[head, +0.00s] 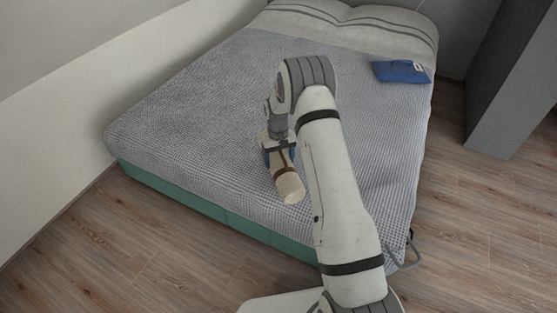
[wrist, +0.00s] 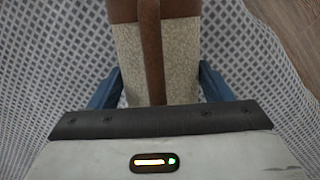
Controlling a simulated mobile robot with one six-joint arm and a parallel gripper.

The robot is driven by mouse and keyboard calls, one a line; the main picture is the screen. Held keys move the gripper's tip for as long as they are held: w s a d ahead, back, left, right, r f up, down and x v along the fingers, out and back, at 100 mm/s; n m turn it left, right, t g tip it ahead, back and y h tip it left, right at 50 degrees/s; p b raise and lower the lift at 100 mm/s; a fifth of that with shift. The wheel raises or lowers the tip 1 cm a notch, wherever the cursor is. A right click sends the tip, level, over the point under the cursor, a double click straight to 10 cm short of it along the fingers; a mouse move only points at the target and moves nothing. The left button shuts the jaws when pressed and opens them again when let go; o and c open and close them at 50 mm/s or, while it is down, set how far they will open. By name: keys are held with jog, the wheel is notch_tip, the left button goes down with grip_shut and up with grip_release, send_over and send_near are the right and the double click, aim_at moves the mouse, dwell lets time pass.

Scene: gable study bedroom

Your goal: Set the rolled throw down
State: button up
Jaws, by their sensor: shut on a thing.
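The rolled throw (head: 290,188) is a cream roll with a brown strap. My gripper (head: 277,158) is shut on it, over the near part of the bed (head: 190,110). In the wrist view the cream throw (wrist: 180,62) with its brown strap lies between the two blue fingers of my gripper (wrist: 158,88), with the patterned bedcover (wrist: 50,60) behind it. I cannot tell whether the throw touches the cover. My wrist hides part of the roll's far end.
A blue folded item (head: 400,72) lies on the bed's right side near the pillows (head: 350,22). Wooden floor (head: 480,220) runs along the near and right sides. A grey upright panel (head: 515,80) stands at right. Much of the bed's left is clear.

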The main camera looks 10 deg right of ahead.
jog(key=shift+f, duration=0.1)
jog(key=o, duration=1.5)
jog(key=shift+c, duration=0.2)
